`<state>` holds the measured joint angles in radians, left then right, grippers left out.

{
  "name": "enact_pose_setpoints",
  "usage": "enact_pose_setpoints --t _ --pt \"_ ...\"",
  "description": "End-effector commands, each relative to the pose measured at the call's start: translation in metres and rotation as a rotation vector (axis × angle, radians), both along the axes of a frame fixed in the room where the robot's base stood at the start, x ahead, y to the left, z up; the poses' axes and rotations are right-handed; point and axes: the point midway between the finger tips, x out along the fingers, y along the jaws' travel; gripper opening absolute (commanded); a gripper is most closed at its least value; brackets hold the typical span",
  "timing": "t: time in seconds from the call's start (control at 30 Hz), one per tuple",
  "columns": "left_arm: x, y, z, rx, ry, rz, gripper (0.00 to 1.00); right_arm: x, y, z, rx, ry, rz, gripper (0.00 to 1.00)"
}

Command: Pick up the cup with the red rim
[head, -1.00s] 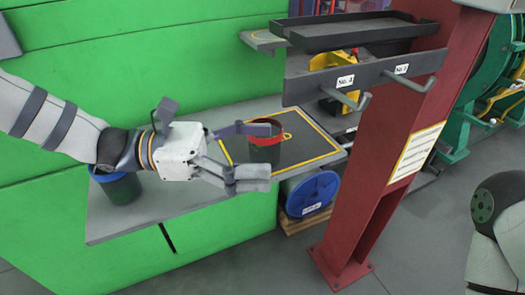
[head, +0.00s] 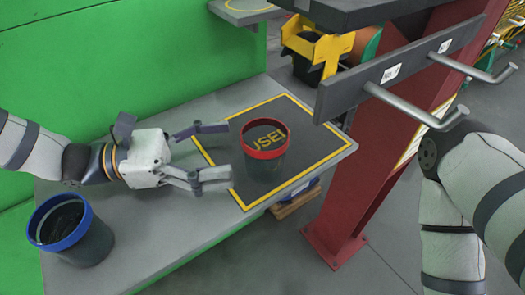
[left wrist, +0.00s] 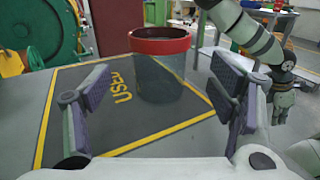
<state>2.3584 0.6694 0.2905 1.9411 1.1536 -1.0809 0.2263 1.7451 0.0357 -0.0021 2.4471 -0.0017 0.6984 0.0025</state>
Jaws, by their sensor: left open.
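The cup with the red rim (head: 264,153) stands upright on a dark mat with a yellow border (head: 220,153) on the grey shelf. It is dark and see-through, and yellow lettering on the mat shows through it. In the left wrist view the cup (left wrist: 158,75) stands ahead, beyond the fingertips and between their lines. My left gripper (head: 214,155) is open and empty, just left of the cup and apart from it. Its two fingers also show in the left wrist view (left wrist: 160,110).
A cup with a blue rim (head: 70,230) stands at the shelf's front left. A red post (head: 345,200) and a rack with metal hooks (head: 400,70) stand right of the mat. A green wall (head: 130,60) runs behind. The shelf between the cups is clear.

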Motion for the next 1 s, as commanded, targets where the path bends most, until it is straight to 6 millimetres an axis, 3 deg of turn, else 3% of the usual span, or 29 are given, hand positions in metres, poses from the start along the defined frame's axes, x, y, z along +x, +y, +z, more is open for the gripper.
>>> enact_pose_setpoints --t 0.07,0.43,0.73,0.93,0.97,1.0 --pt "0.0 -0.001 -0.016 0.001 0.003 -0.001 0.77 -0.004 0.0 -0.004 0.0 0.012 0.001 0.0" --pt "0.01 -0.065 -0.009 0.002 -0.004 -0.003 0.77 0.0 0.0 0.0 0.0 0.0 0.001 0.0" --pt "0.012 -0.074 -0.009 0.001 -0.004 0.002 0.77 0.0 0.0 0.0 0.0 -0.001 0.001 0.0" --pt "0.012 -0.074 -0.009 0.001 -0.004 0.001 0.32 0.0 0.0 0.0 0.0 -0.001 0.001 0.0" --pt "0.012 -0.074 -0.009 0.001 -0.004 0.001 0.26 0.0 0.0 0.0 0.0 -0.001 0.001 0.0" --pt "0.012 -0.074 -0.009 0.001 -0.004 0.001 0.25 0.0 0.0 0.0 0.0 -0.001 0.001 0.0"
